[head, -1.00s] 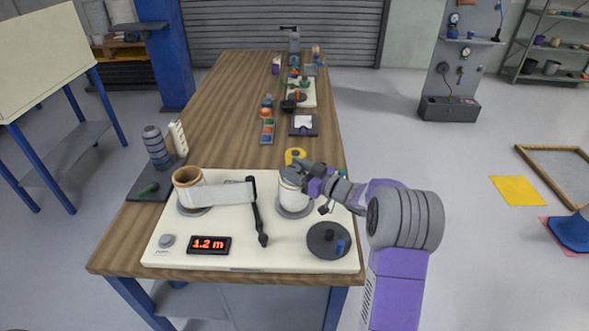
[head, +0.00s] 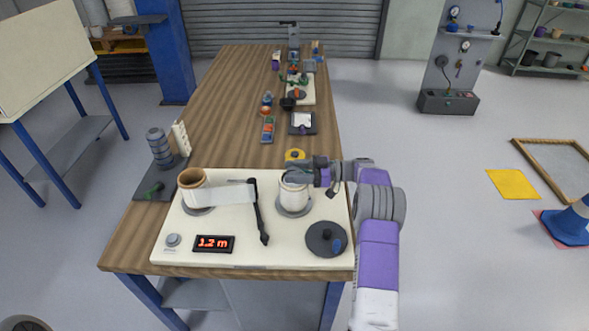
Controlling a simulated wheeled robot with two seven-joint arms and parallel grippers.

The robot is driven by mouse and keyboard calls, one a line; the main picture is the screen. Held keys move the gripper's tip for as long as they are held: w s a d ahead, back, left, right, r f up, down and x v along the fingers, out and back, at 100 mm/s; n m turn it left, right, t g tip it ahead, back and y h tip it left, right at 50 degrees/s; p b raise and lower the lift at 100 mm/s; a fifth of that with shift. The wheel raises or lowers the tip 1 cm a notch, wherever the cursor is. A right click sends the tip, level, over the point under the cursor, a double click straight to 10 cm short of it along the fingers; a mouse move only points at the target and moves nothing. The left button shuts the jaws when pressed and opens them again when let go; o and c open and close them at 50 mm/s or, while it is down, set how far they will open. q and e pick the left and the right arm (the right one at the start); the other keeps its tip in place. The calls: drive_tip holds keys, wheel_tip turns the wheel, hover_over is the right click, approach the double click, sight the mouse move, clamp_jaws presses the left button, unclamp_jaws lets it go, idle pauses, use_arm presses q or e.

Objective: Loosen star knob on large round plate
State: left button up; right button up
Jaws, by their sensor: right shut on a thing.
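A large dark round plate (head: 318,247) lies on the cream base board (head: 230,256) at its front right. A small black knob (head: 326,234) stands at its middle, with a blue part beside it. My right gripper (head: 294,177) is at the top of the white roll (head: 293,194) on the right spindle, behind and left of the plate and apart from it. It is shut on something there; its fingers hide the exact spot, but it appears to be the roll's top. My left gripper is not in view.
A brown-cored roll (head: 192,186) stands on the left spindle, its white strip running right towards a black arm (head: 258,213). A red "1.2 m" display (head: 214,244) and a grey knob (head: 173,240) are at the front left. A yellow ring (head: 294,155) lies behind the board.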

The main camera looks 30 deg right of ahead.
idle(0.4)
drive_tip(key=o, duration=1)
drive_tip(key=shift+c, duration=0.2)
drive_tip(key=p+v, duration=0.1)
drive_tip(key=v, duration=0.6)
drive_tip(key=shift+d, duration=0.25)
drive_tip(key=shift+s+r, duration=0.1)
drive_tip(key=shift+r, duration=0.05)
